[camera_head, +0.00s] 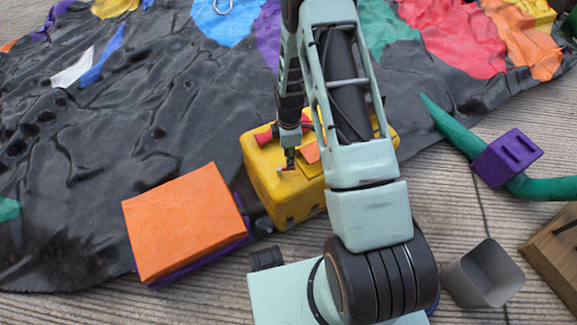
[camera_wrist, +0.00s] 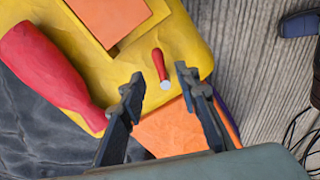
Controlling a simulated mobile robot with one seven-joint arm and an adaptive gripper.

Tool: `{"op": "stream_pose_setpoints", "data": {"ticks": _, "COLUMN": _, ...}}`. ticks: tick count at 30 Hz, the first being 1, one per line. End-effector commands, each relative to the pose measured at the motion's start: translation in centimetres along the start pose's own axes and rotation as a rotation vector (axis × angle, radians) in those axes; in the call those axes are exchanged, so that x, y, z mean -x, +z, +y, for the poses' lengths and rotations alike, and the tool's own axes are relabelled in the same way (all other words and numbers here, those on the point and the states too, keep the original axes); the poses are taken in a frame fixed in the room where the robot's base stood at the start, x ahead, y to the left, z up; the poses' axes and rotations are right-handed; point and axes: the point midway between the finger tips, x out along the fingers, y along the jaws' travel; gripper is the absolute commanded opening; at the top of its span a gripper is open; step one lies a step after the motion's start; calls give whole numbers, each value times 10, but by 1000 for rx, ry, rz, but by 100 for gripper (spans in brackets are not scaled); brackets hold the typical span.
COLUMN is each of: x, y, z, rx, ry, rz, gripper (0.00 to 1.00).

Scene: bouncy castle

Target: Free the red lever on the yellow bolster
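The yellow bolster (camera_head: 262,183) lies at the centre of the head view, partly hidden behind my arm. It fills the upper left of the wrist view (camera_wrist: 190,37). A small red lever (camera_wrist: 159,64) with a pale end sticks up near the bolster's edge. My gripper (camera_wrist: 160,83) is open and empty. Its two fingertips are on either side of the lever's pale end in the picture, apart from it; the depth between them is hard to tell. In the head view my gripper (camera_head: 290,160) points down over the bolster's top.
A larger red piece (camera_wrist: 45,70) and an orange flap (camera_wrist: 108,18) are on the bolster. An orange-topped block (camera_head: 183,220) lies at its left front. A grey bin (camera_head: 484,277) and a purple block on a green tube (camera_head: 507,158) are at the right. Crumpled dark fabric (camera_head: 120,130) spreads behind.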

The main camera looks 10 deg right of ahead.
Motion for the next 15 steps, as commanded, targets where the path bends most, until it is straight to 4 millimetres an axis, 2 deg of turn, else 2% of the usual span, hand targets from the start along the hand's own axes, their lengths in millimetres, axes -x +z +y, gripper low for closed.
{"op": "stream_pose_setpoints", "data": {"ticks": 1, "x": -14, "y": 0, "z": 0, "rx": 1, "ry": -2, "rz": -1, "gripper": 30}}
{"op": "stream_pose_setpoints", "data": {"ticks": 6, "x": -39, "y": 0, "z": 0, "rx": 1, "ry": -1, "rz": 0, "gripper": 30}}
{"op": "stream_pose_setpoints", "data": {"ticks": 10, "x": -49, "y": 0, "z": 0, "rx": 1, "ry": 0, "rz": 0, "gripper": 30}}
{"op": "stream_pose_setpoints", "data": {"ticks": 15, "x": -52, "y": 0, "z": 0, "rx": 1, "ry": 1, "rz": 0, "gripper": 30}}
